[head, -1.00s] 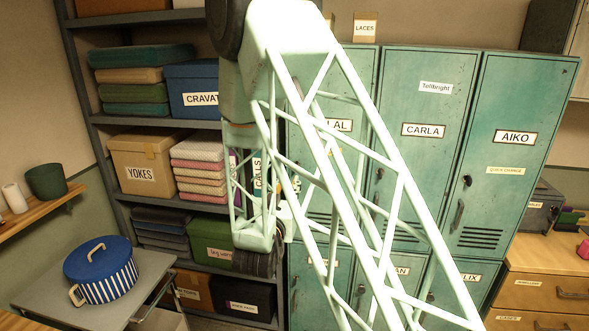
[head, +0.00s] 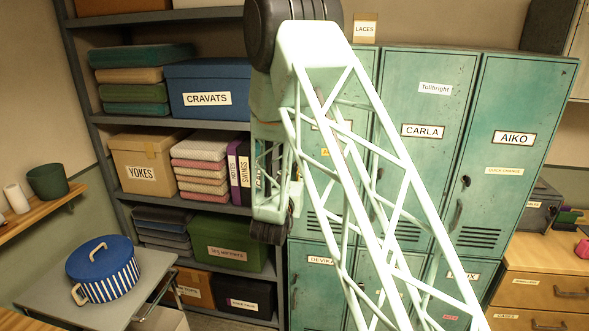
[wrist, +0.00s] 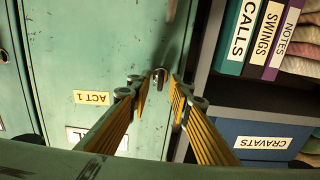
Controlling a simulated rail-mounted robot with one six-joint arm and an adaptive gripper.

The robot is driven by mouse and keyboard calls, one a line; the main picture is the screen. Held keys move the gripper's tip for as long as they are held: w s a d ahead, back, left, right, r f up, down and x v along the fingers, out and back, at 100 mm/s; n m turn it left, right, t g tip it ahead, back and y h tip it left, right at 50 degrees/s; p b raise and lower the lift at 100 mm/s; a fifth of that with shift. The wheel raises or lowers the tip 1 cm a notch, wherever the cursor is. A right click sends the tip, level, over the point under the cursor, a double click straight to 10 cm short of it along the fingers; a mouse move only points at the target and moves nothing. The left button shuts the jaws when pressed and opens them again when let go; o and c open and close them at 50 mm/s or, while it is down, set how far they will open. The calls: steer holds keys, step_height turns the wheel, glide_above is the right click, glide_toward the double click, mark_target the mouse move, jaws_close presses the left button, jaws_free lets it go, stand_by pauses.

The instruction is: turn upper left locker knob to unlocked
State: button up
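The upper left locker (wrist: 85,55) is a worn green metal door that fills the left half of the wrist view, seen upside down, with a yellow "ACT 1" label. Its small dark knob (wrist: 158,75) shows near the door's edge. My gripper (wrist: 158,88) is open, with its yellow fingers pointing at the door and one fingertip to each side of the knob in the picture. A gap shows between the fingertips and the knob; I cannot tell how near they are in depth. In the head view my arm covers much of this locker (head: 358,88), and its knob is hidden.
A dark handle (wrist: 176,30) is close to the knob. The shelf unit (head: 98,160) stands beside the locker, with binders (head: 240,172) and a blue "CRAVATS" box (head: 207,85). More lockers (head: 420,160) stand to the right. A blue striped pot (head: 103,270) sits at lower left.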

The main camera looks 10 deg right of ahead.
steer(key=shift+w, duration=0.1)
steer(key=shift+c, duration=0.8)
jaws_close()
steer(key=shift+f+n+b, duration=0.1)
steer(key=shift+n+b, duration=0.3)
steer(key=shift+b, duration=0.1)
steer(key=shift+w+a+f+n+b, duration=0.1)
steer(key=shift+n+b, duration=1)
steer(key=shift+n, duration=3.2)
steer(key=shift+a+f+n+b, duration=0.1)
steer(key=shift+n+b, duration=1)
steer(key=shift+n, duration=3.2)
